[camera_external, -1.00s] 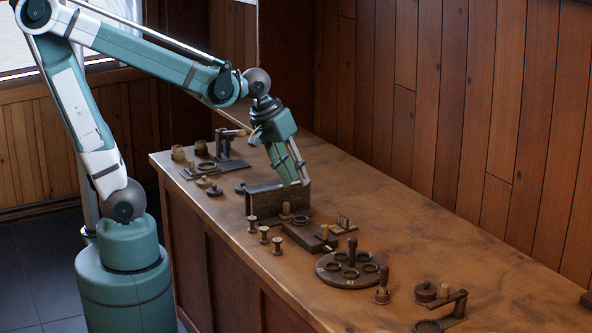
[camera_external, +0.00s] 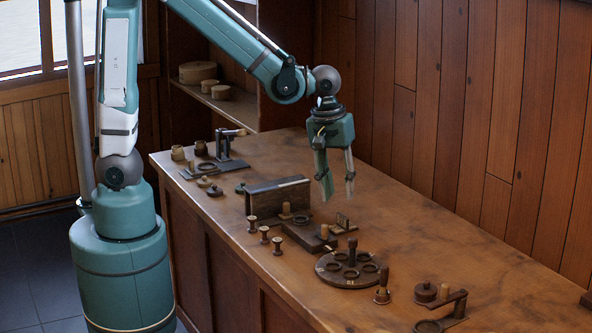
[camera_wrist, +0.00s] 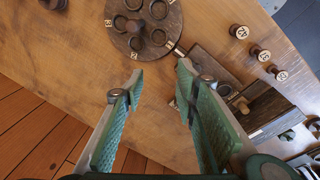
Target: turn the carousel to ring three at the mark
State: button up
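The carousel (camera_external: 330,279) is a round dark wooden disc on the bench, with several ring-shaped holders and an upright post (camera_external: 352,250). It also shows at the top of the wrist view (camera_wrist: 145,24), where small pale number tags sit on its rim; I cannot read them surely. A thin dark pointer with a pale end (camera_wrist: 177,46) lies at its rim. My gripper (camera_external: 338,191) is open and empty, above the bench behind and left of the carousel. In the wrist view its two fingers (camera_wrist: 161,72) stand wide apart, short of the disc, touching nothing.
Three numbered spools (camera_external: 264,236) stand near the front edge. A peg on a base (camera_external: 382,288) and a crank fixture (camera_external: 445,313) stand right. The back of the bench is clear.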

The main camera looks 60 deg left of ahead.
jog(key=shift+n+g+y, duration=0.3)
jog(key=shift+n+g, duration=0.3)
jog(key=shift+n, duration=0.2)
jog(key=d+p, duration=0.1)
jog(key=d, duration=0.1)
jog(key=d+f+p, duration=0.1)
jog(key=d+p, duration=0.1)
jog(key=d, duration=0.1)
jog(key=d+p, duration=0.1)
jog(key=d, duration=0.2)
jog(key=shift+s+f, duration=0.25)
jog(key=shift+s+d+f+p, duration=0.15)
jog(key=shift+d+f+p, duration=0.2)
jog(key=shift+d+p, duration=0.15)
jog(key=shift+f, duration=0.15)
send_over(352, 254)
jog(key=shift+w+a+f, duration=0.1)
jog(key=shift+f, duration=1.15)
jog(key=shift+w+a+f, duration=0.1)
jog(key=shift+a+f, duration=0.05)
jog(key=shift+f, duration=1.1)
jog(key=shift+w+a+f, duration=0.1)
jog(key=shift+f, duration=1.15)
grip_shut()
